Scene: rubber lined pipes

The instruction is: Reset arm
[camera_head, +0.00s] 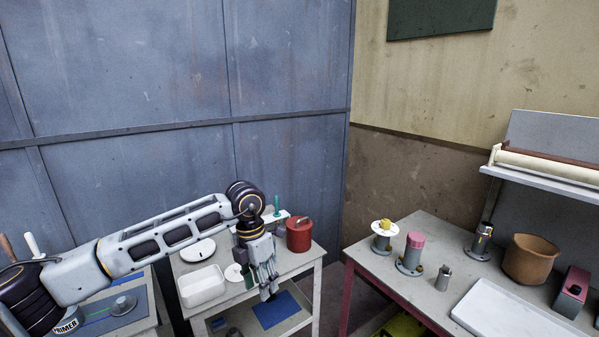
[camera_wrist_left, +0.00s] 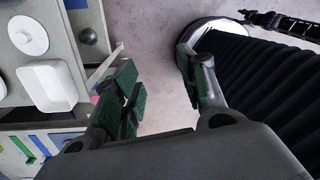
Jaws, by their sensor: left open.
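My left arm comes in from the left in the head view and bends down at the wrist. My left gripper (camera_head: 268,291) hangs pointing down by the front edge of the small grey table (camera_head: 302,262). In the left wrist view its two green-padded fingers (camera_wrist_left: 160,82) are spread apart, with bare floor between them and nothing held. My right gripper does not show in either view.
A white tub (camera_head: 203,287), a white lid (camera_head: 198,250) and a red pot (camera_head: 299,235) stand on the small table. The right-hand table (camera_head: 390,283) carries flanged pipe pieces (camera_head: 411,256), a brown pot (camera_head: 530,259) and a white tray (camera_head: 510,316). A gap separates the tables.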

